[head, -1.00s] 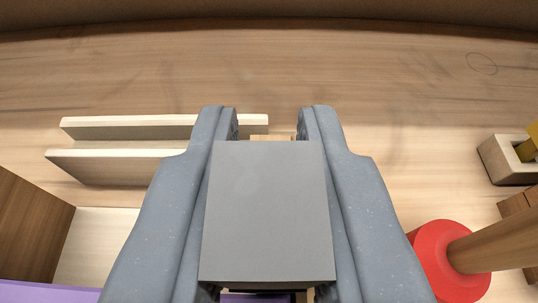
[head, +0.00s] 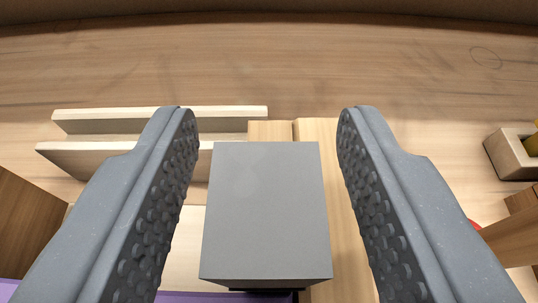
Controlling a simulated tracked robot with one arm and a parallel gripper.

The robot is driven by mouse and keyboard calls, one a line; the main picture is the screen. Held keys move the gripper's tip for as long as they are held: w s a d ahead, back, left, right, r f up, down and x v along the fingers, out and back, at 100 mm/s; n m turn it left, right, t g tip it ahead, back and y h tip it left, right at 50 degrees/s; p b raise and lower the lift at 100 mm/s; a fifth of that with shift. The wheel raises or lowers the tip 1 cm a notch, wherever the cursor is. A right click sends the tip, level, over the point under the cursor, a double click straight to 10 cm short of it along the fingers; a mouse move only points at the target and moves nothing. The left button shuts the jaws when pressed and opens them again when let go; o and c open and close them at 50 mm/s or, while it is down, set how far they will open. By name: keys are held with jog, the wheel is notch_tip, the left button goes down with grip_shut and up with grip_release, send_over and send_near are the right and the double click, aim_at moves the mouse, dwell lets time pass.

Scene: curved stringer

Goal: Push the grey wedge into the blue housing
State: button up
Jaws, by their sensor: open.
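The grey wedge (head: 266,210) shows as a plain grey block in the middle of the view, between the fingers of my gripper (head: 267,112). The gripper is open, with a clear gap between each finger and the wedge's sides. The wedge hides what lies directly under it. I see no part that is clearly a blue housing; a purple surface (head: 185,298) shows only as a strip at the lower edge.
Two pale wooden rails (head: 215,112) lie at the left. Light wooden strips (head: 322,130) run behind and right of the wedge. A red-and-wood tool (head: 512,240) is mostly hidden behind the right finger. A pale wooden holder (head: 508,158) stands at the right. The back table is clear.

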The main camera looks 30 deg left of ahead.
jog(key=v, duration=1.3)
jog(key=shift+s+d, duration=0.25)
jog(key=shift+s, duration=0.05)
jog(key=shift+r, duration=0.1)
jog(key=d+r+m+t+h, duration=0.1)
jog(key=d+r+m+h, duration=0.1)
jog(key=d+r, duration=0.45)
jog(key=d+r+m+t+h, duration=0.1)
jog(key=d+r+h, duration=0.25)
jog(key=r, duration=0.65)
jog(key=d+r+m+t+h, duration=0.1)
jog(key=d+r+m+h, duration=0.1)
jog(key=d+r, duration=0.45)
jog(key=s+a+r+m, duration=0.1)
jog(key=s+a+r, duration=0.1)
jog(key=s+r, duration=0.3)
jog(key=s+a+r, duration=0.2)
jog(key=s+r, duration=0.4)
jog(key=r, duration=0.8)
jog(key=shift+r+m+t, duration=0.15)
jog(key=shift+m+t, duration=0.25)
